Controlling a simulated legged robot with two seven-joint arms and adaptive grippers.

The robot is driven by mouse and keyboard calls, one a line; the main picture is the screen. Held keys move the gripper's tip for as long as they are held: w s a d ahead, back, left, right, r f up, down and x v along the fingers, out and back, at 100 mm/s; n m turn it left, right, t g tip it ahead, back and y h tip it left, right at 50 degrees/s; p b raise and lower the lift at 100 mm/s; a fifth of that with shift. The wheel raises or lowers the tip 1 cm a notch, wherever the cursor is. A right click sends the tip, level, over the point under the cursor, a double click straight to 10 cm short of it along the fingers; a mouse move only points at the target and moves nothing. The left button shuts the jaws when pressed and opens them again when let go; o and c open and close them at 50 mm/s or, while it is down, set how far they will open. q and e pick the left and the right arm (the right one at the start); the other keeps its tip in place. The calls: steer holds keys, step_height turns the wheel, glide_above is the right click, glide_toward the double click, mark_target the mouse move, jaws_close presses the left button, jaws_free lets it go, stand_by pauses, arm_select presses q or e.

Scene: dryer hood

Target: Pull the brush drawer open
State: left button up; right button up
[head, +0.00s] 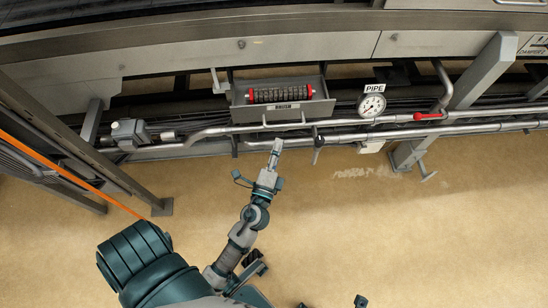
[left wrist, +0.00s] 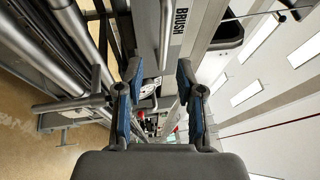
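The brush drawer (head: 240,114) is a grey tray under the hood's beam in the head view, with a BRUSH label on its front. Its inside shows from above, with a dark brush (head: 280,95) with red ends lying in it. A bar handle (head: 285,123) stands out from the front. My left gripper (head: 276,146) points up at the drawer from below, close to the handle; contact cannot be told. In the left wrist view its blue-padded fingers (left wrist: 159,82) are apart, with the BRUSH label (left wrist: 181,20) ahead. I see no clear right gripper.
Pipes (head: 330,122) run across below the drawer. A round gauge (head: 371,105) under a PIPE label and a red-handled valve (head: 427,116) are to the right. A grey post (head: 100,160) stands at the left. The tan floor (head: 400,240) is mostly open.

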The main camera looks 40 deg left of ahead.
arm_select(q)
steer(key=v, duration=0.4)
steer(key=shift+s, duration=0.1)
steer(key=shift+f, duration=0.1)
stand_by(0.3)
